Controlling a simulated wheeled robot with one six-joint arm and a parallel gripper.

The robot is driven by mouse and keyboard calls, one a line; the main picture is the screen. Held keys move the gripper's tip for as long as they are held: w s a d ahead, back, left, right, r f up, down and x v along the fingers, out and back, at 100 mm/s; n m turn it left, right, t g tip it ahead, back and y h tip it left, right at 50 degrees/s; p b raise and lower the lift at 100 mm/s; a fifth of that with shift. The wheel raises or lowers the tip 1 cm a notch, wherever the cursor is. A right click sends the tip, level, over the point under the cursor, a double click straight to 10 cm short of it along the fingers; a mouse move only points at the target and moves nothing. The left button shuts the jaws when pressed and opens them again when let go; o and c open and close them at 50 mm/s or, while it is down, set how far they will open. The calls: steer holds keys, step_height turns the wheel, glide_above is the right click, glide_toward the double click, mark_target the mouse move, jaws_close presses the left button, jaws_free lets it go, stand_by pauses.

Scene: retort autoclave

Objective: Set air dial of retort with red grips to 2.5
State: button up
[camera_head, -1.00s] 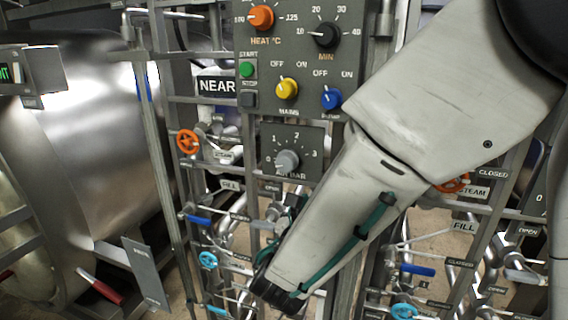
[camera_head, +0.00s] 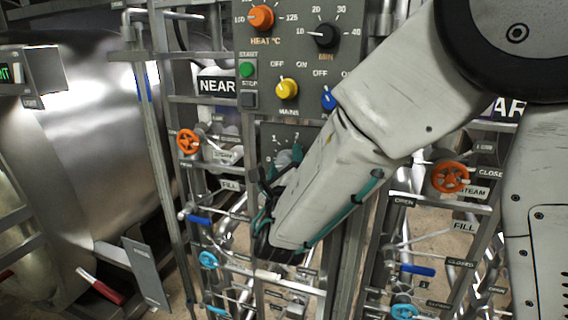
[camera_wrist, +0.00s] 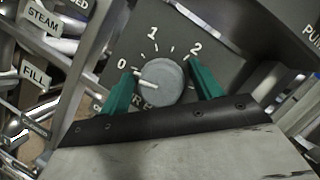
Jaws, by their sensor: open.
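The air dial is a grey round knob (camera_wrist: 165,82) with a white pointer line, on a dark plate marked 0, 1, 2 and on. In the wrist view the pointer aims left, close to the 0 side. My gripper (camera_wrist: 162,72) is open, its teal fingers on either side of the knob, with no clear contact visible. In the head view the knob (camera_head: 284,158) is partly hidden by my gripper (camera_head: 279,170), and the 3 mark is covered. A steel retort (camera_head: 105,150) with a red-gripped lever (camera_head: 100,287) stands at left.
Above the dial are the yellow mains knob (camera_head: 287,89), blue pump knob (camera_head: 329,98), orange heat knob (camera_head: 261,17) and black minute knob (camera_head: 326,35). Orange valve wheels (camera_head: 188,141) (camera_head: 450,177), pipes and a blue lever (camera_head: 417,269) flank the panel closely.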

steer(key=c, duration=1)
